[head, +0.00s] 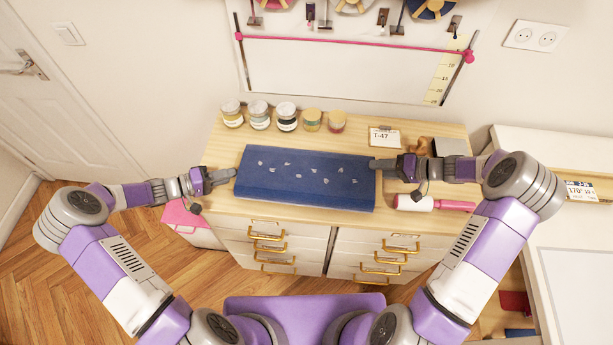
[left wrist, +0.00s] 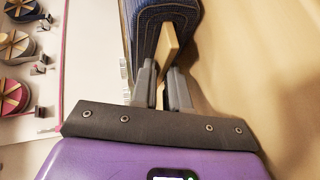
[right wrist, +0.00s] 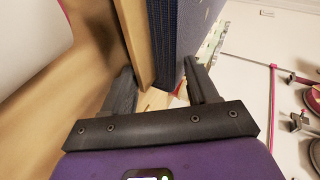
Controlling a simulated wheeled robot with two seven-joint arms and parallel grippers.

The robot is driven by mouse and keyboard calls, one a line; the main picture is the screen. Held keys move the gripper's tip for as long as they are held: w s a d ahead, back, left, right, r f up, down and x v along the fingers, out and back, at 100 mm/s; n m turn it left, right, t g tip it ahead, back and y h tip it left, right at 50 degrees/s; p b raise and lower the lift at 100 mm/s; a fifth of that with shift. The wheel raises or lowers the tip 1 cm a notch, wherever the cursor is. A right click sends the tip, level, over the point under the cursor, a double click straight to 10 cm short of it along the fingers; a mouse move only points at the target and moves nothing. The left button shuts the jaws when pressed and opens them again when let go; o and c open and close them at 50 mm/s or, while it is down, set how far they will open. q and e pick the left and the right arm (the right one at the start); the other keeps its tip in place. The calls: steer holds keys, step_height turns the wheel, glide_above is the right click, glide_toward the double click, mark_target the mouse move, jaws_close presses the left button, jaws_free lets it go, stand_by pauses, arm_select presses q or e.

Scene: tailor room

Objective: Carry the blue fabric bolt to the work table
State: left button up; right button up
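The blue fabric bolt (head: 305,180), dark blue with small pale marks, lies lengthwise along the wooden top of the drawer cabinet (head: 225,205). A wooden board sticks out of its end in the left wrist view (left wrist: 170,42). My left gripper (head: 222,177) is at the bolt's left end, its fingers close together on either side of that board. My right gripper (head: 385,165) is at the right end. In the right wrist view its fingers are wide apart, with the bolt's board and blue fabric (right wrist: 163,45) in front of and between them.
Several jars (head: 286,115) stand behind the bolt. A T-47 card (head: 384,137) and a pink-handled roller (head: 440,204) lie at the right. A white-topped table (head: 585,285) stands at the far right; I cannot tell if it is the work table. A pink bin (head: 186,215) stands at the left.

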arm_select(q)
jaws_close()
arm_select(e)
jaws_close()
arm_select(q)
steer(key=shift+w+r, duration=0.1)
steer(key=shift+r, duration=0.1)
arm_select(e)
steer(key=shift+w+r, duration=0.1)
steer(key=shift+r, duration=0.1)
arm_select(q)
steer(key=shift+r, duration=0.1)
arm_select(e)
steer(key=shift+r, duration=0.1)
